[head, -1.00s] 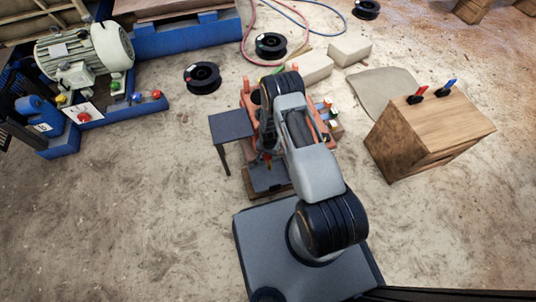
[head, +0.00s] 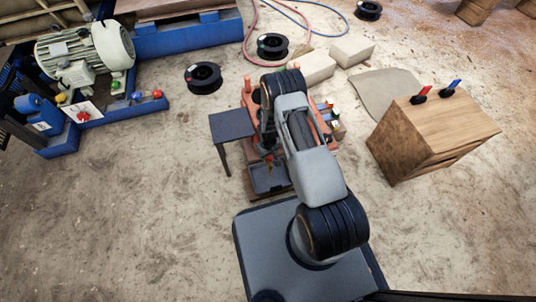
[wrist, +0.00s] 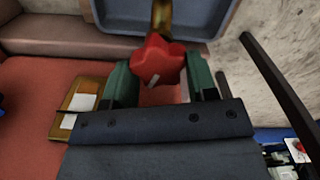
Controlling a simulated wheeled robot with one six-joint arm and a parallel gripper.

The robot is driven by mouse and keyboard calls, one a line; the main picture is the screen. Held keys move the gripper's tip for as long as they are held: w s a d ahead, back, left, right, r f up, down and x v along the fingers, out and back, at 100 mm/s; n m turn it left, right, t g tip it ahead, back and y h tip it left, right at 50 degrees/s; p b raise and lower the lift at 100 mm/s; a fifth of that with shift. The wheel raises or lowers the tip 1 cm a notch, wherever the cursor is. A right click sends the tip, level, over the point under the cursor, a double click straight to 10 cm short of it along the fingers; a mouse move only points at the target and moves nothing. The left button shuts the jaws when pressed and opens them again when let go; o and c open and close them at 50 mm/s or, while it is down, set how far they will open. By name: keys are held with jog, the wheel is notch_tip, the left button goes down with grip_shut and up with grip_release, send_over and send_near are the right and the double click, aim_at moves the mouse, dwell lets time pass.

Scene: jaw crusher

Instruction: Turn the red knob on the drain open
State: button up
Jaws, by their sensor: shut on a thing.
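The red knob (wrist: 158,61) is a lobed handle with a small pale mark, near the upper middle of the wrist view. It sits at the end of a brass drain pipe (wrist: 162,15). My gripper (wrist: 162,74) has its green-lined fingers on both sides of the knob and is shut on it. In the head view, my arm covers much of the red crusher (head: 248,98), and the gripper's grip on the knob cannot be made out there. A blue-grey tray (wrist: 190,20) lies behind the pipe in the wrist view.
A small dark table (head: 231,124) stands left of the crusher. A wooden crate (head: 425,135) with red and blue handles on top is at the right. Black spools (head: 203,78), pale blocks (head: 352,51) and hoses lie behind. The floor at front left is clear.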

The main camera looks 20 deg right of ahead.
jog(key=shift+a+n, duration=0.1)
jog(key=shift+n, duration=1.9)
jog(key=o, duration=0.9)
notch_tip(320, 180, up, 14)
jog(key=p, duration=0.5)
jog(key=shift+f, duration=0.1)
